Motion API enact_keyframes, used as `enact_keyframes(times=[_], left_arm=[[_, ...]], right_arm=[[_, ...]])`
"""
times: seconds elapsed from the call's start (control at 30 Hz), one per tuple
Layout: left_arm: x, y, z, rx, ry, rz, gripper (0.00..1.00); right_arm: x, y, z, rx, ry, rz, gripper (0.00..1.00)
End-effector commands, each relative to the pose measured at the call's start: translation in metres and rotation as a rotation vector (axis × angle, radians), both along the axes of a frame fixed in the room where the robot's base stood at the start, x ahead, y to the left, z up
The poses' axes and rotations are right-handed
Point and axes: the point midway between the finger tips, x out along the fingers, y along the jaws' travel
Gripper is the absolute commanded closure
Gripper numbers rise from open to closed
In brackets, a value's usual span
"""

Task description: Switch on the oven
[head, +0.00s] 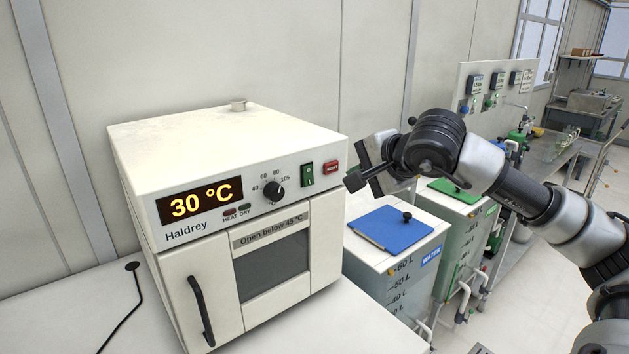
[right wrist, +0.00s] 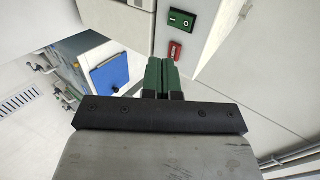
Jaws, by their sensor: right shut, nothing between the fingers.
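The white oven (head: 215,140) stands on a white bench with its door shut. Its display (head: 200,202) is lit and reads 30 °C. The front panel has a black knob (head: 274,191), a green rocker switch (head: 307,175) and a red button (head: 331,168). The HEAT and DRY lamps look dark. My right gripper (head: 354,182) is shut and empty, just right of the panel, close to the red button. In the right wrist view, the shut fingers (right wrist: 162,76) point toward the red button (right wrist: 173,51), with the green switch (right wrist: 182,18) beyond it. Whether they touch anything is unclear. My left gripper is out of view.
A tank with a blue lid (head: 392,229) stands right of the oven, with a green-lidded tank (head: 453,190) behind it. A black cable (head: 122,310) lies on the bench left of the oven. Benches with equipment stand at the back right.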

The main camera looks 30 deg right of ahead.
Motion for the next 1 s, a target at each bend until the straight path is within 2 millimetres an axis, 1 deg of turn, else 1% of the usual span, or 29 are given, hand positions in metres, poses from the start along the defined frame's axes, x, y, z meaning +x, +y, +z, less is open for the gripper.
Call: enact_keyframes(times=[0.17,0.27,0.5,0.57,0.7,0.8,1.0], left_arm=[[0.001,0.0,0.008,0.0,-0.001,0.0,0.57],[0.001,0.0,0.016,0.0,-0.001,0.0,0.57],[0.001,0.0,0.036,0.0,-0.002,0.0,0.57],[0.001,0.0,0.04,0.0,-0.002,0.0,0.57],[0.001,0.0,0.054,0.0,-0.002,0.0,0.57],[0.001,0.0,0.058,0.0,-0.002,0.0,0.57],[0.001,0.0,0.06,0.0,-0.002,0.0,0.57]], right_arm=[[0.014,0.002,-0.008,0.004,0.003,0.002,1.0],[0.029,0.003,-0.017,0.004,0.003,0.002,1.0],[0.072,0.007,-0.047,0.005,0.003,0.001,1.0],[0.081,0.008,-0.054,0.005,0.003,0.002,1.0],[0.103,0.009,-0.056,0.003,0.002,0.0,1.0],[0.113,0.009,-0.058,0.001,0.001,0.0,1.0],[0.121,0.01,-0.061,-0.001,0.0,0.001,1.0]])
